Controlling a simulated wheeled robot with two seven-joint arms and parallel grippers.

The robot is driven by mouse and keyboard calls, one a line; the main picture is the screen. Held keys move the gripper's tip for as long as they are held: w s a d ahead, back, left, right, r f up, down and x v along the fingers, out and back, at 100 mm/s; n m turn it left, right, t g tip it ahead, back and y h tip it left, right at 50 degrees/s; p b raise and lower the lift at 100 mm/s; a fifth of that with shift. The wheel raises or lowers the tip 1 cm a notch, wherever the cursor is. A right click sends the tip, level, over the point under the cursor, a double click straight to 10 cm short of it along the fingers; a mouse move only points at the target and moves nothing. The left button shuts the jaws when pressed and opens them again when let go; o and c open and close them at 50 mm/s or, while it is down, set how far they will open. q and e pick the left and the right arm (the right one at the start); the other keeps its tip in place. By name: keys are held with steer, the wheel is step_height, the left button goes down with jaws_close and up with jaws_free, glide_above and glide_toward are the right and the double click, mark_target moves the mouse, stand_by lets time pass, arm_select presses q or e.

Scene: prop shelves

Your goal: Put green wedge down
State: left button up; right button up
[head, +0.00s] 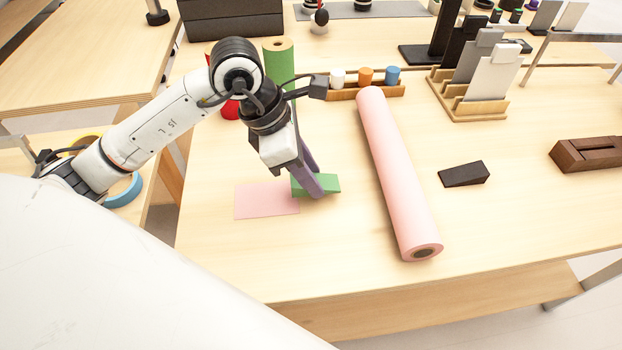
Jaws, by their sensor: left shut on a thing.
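The green wedge (329,183) is in the head view, at the right end of a flat pink sheet (262,201) on the wooden table. My left gripper (312,188) reaches down over it and is shut on it. The fingers hide part of the wedge. I cannot tell whether the wedge touches the table or hangs just above it. My right gripper is not in view.
A long pink roll (397,170) lies right of the wedge. A black wedge (464,174) and a brown wooden block (588,154) lie further right. A green roll (279,65) and a rack of small jars (365,90) stand behind. The front table area is clear.

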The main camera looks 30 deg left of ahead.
arm_select(q)
steer(key=shift+f, duration=1.15)
steer(key=o, duration=1.1)
steer(key=shift+c, duration=0.2)
steer(key=shift+r, duration=0.25)
steer(key=v, duration=1.1)
steer(key=shift+a+r, duration=0.15)
steer(key=shift+r, duration=0.15)
steer(key=shift+s, duration=0.15)
